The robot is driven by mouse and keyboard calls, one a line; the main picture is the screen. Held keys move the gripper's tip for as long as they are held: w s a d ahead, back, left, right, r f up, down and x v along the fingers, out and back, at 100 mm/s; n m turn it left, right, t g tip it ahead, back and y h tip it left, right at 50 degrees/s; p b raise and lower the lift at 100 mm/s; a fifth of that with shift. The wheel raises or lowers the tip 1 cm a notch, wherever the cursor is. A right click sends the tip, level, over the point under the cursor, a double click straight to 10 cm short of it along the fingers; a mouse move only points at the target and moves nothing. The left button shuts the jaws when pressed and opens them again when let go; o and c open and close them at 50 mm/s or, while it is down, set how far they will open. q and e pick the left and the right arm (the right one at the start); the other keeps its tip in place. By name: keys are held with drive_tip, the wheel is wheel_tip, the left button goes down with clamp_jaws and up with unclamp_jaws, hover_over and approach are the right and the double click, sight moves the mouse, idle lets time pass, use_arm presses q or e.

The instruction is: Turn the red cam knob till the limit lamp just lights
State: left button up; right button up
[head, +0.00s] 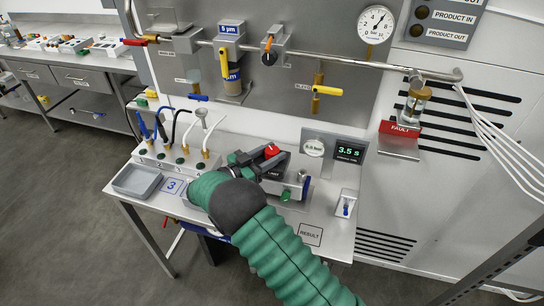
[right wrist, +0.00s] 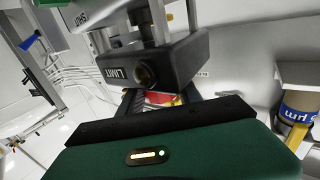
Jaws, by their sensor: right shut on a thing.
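The red cam knob (head: 271,150) sits on a dark block on the bench, with my right gripper (head: 262,155) at it. In the right wrist view a red part of the knob (right wrist: 161,98) shows between my dark fingers, which are shut on it. The block labelled LIMIT (head: 274,173) shows just beside the gripper. In the right wrist view the block (right wrist: 180,62) carries a round dark lamp (right wrist: 146,74), which looks unlit. Much of the knob is hidden by the fingers. My left gripper is not in view.
A display (head: 350,150) reads 3.5 s. A grey tray (head: 137,181) and several capped hoses stand at the bench's left. A small switch (head: 346,204) stands at the right. Pipes and valves line the panel above.

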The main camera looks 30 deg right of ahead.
drive_tip(key=shift+f+m+g, duration=0.1)
drive_tip(key=shift+m+g, duration=0.4)
drive_tip(key=shift+g, duration=0.2)
drive_tip(key=o, duration=1.4)
drive_tip(key=shift+w, duration=0.1)
drive_tip(key=shift+c, duration=0.2)
drive_tip(key=a+b, duration=0.2)
drive_tip(key=a, duration=1.5)
drive_tip(key=shift+b, duration=0.35)
